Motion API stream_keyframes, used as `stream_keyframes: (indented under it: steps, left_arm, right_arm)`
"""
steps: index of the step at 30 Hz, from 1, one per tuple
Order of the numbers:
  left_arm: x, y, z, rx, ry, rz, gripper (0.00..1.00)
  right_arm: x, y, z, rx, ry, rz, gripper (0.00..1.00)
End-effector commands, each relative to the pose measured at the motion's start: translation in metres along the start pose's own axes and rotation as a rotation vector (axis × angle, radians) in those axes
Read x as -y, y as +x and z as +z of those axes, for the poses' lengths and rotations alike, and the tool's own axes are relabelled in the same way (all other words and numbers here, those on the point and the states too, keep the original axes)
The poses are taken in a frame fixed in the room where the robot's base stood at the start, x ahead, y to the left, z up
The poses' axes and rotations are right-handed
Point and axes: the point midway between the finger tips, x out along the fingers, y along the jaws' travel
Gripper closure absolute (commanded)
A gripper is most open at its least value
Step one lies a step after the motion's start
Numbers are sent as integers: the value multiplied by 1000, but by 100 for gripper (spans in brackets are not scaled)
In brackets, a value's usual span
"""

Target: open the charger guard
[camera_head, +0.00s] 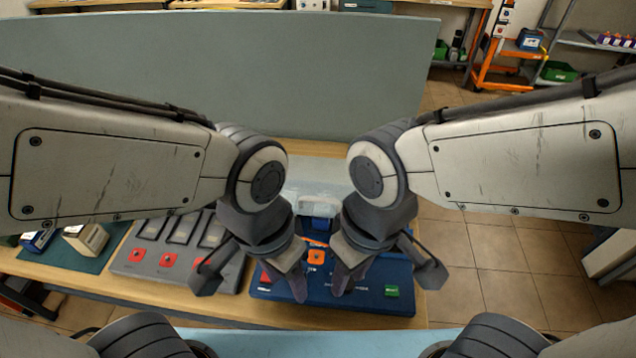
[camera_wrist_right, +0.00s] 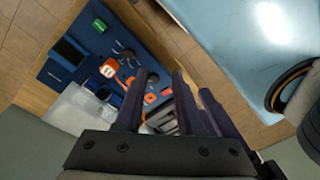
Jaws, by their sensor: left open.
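The blue charger (camera_head: 340,302) lies on the bench at the lower middle, with an orange part (camera_head: 317,257) on its top. A clear guard (camera_head: 318,178) shows at its far side, partly hidden by my arms; I cannot tell its exact angle. It also shows as a pale shape in the right wrist view (camera_wrist_right: 75,108). My left gripper (camera_head: 252,284) is open, with one finger over the charger's left part. My right gripper (camera_head: 386,280) is open and empty over the charger's right part. Neither gripper visibly touches the guard.
A grey panel (camera_head: 128,262) with red switches stands left of the charger. Small battery boxes (camera_head: 86,238) lie on a dark mat at the far left. A grey-green partition (camera_head: 230,75) rises behind the bench. An orange cart (camera_head: 490,70) stands at the back right.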

Motion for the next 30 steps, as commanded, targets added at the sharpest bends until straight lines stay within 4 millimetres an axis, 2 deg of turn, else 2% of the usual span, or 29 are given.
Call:
stream_keyframes:
  steps: [2,9,13,16,20,30]
  left_arm:
    - [0,1,0,0,0,0,50]
    - [0,4,0,0,0,0,50]
    - [0,6,0,0,0,0,50]
    - [0,6,0,0,0,0,50]
    - [0,4,0,0,0,0,50]
    - [0,-5,0,0,0,0,50]
  right_arm:
    - [-6,-4,-23,-7,-75,19,55]
    - [-46,-19,-136,-16,-516,142,55]
    - [-66,-22,-178,-4,-696,198,55]
    - [-75,-22,-194,3,-768,221,55]
    - [-79,-15,-198,9,-790,226,55]
    - [-90,44,-201,10,-787,223,55]
